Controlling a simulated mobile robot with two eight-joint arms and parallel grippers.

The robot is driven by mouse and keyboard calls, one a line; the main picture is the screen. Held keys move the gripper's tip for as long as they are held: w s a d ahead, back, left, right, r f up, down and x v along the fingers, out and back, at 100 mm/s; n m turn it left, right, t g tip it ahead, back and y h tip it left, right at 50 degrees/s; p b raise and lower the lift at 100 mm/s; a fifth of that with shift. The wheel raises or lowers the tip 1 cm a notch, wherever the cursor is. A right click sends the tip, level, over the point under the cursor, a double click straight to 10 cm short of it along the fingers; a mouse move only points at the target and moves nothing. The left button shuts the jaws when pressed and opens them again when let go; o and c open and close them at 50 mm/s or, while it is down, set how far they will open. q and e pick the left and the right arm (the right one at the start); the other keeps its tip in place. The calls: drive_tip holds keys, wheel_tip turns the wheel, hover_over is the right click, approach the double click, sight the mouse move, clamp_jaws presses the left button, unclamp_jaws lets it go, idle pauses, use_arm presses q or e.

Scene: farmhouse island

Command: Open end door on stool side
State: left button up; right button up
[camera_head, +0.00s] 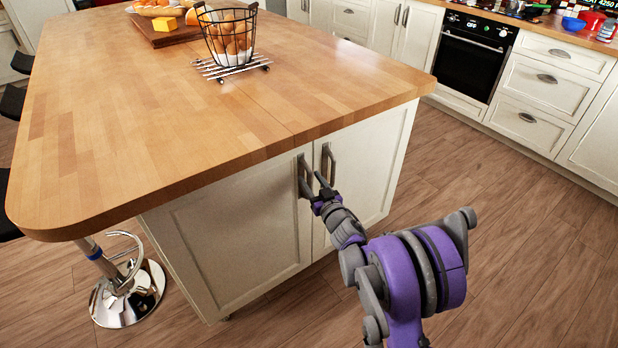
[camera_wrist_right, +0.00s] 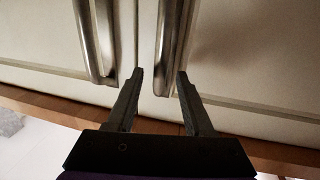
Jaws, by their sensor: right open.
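The stool-side end door (camera_head: 235,235) is the left of two cream doors in the island's end and looks shut. Its dark vertical handle (camera_head: 303,176) is at its upper right, beside the other door's handle (camera_head: 329,160). My right gripper (camera_head: 314,184) is open at the handles, its fingers overlapping the stool-side handle in the head view. In the right wrist view one metal handle (camera_wrist_right: 166,40) runs down between the open fingers; the second handle (camera_wrist_right: 97,40) is to their left. Contact with the handle cannot be told. My left gripper is not in view.
A chrome stool base (camera_head: 127,292) stands left of the end door. The wooden countertop (camera_head: 150,110) overhangs the doors. A wire basket (camera_head: 230,40) of eggs stands on it. Wooden floor (camera_head: 490,200) is free to the right, up to the oven (camera_head: 470,55) and drawers.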

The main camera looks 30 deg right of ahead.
drive_tip(key=shift+w+d, duration=0.15)
drive_tip(key=shift+w, duration=0.8)
drive_tip(key=shift+c, duration=0.4)
clamp_jaws()
idle(0.4)
